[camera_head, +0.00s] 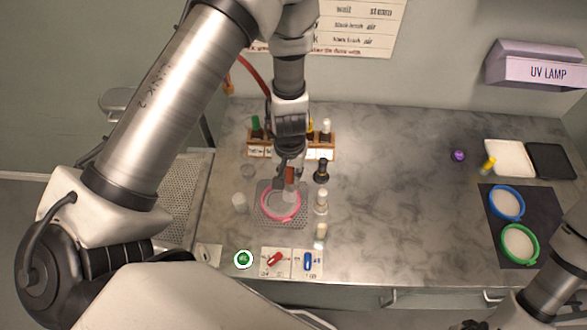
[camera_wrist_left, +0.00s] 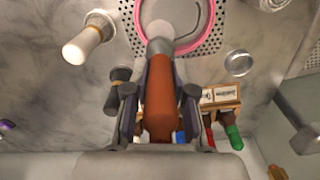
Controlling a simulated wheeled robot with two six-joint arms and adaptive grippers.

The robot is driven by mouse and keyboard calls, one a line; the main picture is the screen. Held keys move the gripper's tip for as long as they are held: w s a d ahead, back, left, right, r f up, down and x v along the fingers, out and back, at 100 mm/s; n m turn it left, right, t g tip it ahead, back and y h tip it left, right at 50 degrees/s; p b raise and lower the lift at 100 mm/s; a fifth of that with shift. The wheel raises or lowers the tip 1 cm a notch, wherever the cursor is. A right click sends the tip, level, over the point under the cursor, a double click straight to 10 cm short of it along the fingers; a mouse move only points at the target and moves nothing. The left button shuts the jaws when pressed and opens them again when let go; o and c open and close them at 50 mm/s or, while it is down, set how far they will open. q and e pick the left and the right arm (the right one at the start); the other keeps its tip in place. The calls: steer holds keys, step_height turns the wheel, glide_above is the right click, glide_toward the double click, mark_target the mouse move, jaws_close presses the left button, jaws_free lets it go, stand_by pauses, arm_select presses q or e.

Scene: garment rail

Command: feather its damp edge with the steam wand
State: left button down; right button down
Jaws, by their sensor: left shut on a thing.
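My left gripper (camera_head: 289,165) is shut on the orange-brown handle of the steam wand (camera_wrist_left: 157,100). The wand points down, its pale tip over the pink hoop (camera_head: 281,219). In the left wrist view the tip covers part of the pale cloth inside the pink hoop (camera_wrist_left: 138,22). The hoop lies on a perforated grey plate (camera_head: 262,189).
Bottles (camera_head: 321,201) stand close to the plate's right side. A wooden rack (camera_head: 319,153) is behind it. Cards with a green item (camera_head: 243,259), red clip and blue clip lie in front. Blue (camera_head: 493,212) and green (camera_head: 504,252) hoops lie on a dark mat. The middle counter is clear.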

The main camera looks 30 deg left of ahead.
arm_select(q)
steer(key=shift+s+a, duration=0.25)
steer(key=shift+a, duration=0.25)
steer(key=s+a, duration=0.2)
steer(key=s+a+b, duration=0.1)
steer(key=s, duration=0.1)
steer(key=shift+s+a, duration=0.2)
steer(key=shift+a, duration=0.2)
stand_by(0.5)
steer(key=shift+s+d+b, duration=0.9)
steer(key=shift+s+b, duration=0.05)
steer(key=shift+b, duration=1.45)
